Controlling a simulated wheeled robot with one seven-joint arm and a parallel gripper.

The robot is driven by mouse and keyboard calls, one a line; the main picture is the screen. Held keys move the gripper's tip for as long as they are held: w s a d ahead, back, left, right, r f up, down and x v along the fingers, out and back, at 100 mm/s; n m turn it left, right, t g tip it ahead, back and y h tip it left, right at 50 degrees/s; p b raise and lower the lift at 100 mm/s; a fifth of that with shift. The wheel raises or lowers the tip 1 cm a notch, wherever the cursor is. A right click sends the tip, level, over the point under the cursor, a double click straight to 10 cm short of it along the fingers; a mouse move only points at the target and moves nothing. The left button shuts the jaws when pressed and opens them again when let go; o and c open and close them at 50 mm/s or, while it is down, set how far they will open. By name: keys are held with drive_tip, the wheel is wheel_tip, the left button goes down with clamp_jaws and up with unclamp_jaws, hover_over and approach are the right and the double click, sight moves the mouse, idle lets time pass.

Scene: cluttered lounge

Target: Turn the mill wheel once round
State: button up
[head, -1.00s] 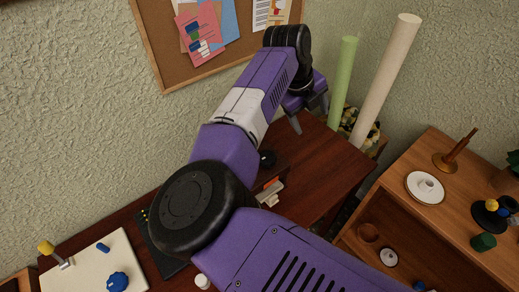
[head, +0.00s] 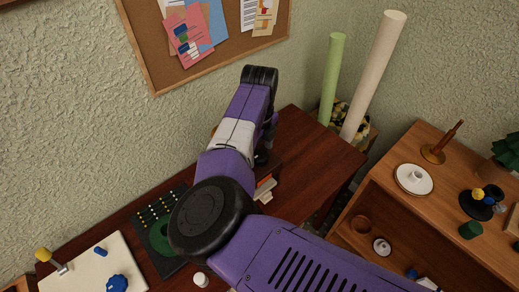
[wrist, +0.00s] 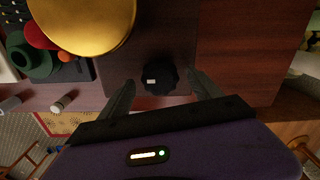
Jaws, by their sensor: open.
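My gripper (wrist: 160,79) is open in the wrist view, with one finger on each side of a dark round knob (wrist: 160,80). The knob has a scalloped rim and a small white mark. I cannot tell whether the fingers touch it. No part is clearly recognisable as a mill wheel; this knob may be it. A large gold disc (wrist: 82,18) is close to the camera at the upper left of the wrist view. In the head view my arm hides most of the gripper and what is under it.
The dark wooden desk (head: 310,165) has a black panel (head: 150,212) with rows of dots and a white board (head: 85,270) bearing a blue knob (head: 117,284) and yellow-tipped lever (head: 44,255). Two tall tubes (head: 375,75) and a wooden shelf unit (head: 385,200) stand right.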

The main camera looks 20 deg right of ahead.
drive_tip(key=shift+f, duration=0.2)
drive_tip(key=c, duration=1.4)
drive_tip(key=shift+o, duration=0.2)
drive_tip(key=m+b, duration=0.1)
drive_tip(key=m, duration=0.4)
drive_tip(key=shift+m+b, duration=0.3)
drive_tip(key=m+b, duration=0.2)
drive_tip(key=m, duration=0.3)
drive_tip(key=shift+b, duration=0.3)
drive_tip(key=m+b, duration=0.3)
drive_tip(key=m, duration=0.3)
drive_tip(key=m+b, duration=0.2)
drive_tip(key=m, duration=0.2)
drive_tip(key=shift+m, duration=0.4)
